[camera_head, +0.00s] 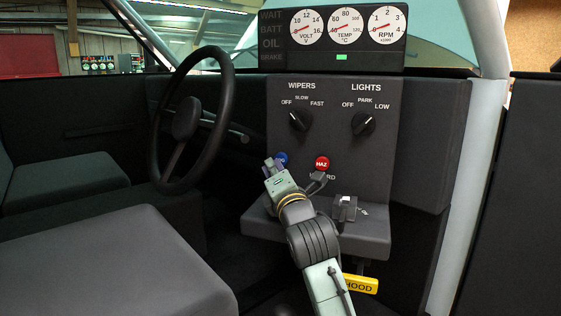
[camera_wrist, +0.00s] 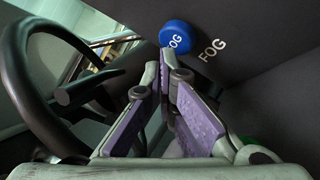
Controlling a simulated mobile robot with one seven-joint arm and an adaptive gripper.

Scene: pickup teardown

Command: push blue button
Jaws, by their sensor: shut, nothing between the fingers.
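The blue button (camera_head: 281,157) is on the dark dash panel (camera_head: 380,185), left of the red HAZ button, partly hidden by my gripper (camera_head: 269,163). In the wrist view the round blue button (camera_wrist: 175,36) is marked FOG, with a FOG label beside it. My gripper (camera_wrist: 162,76) is shut and empty, with purple pads on its fingers. In the wrist view its fingertips are just below and left of the button.
The red HAZ button (camera_head: 322,163) is right of my gripper. The steering wheel (camera_head: 183,120) stands to the left. Two knobs, WIPERS (camera_head: 299,120) and LIGHTS (camera_head: 363,123), are above. A lever (camera_head: 345,208) and yellow HOOD handle (camera_head: 360,284) are lower right.

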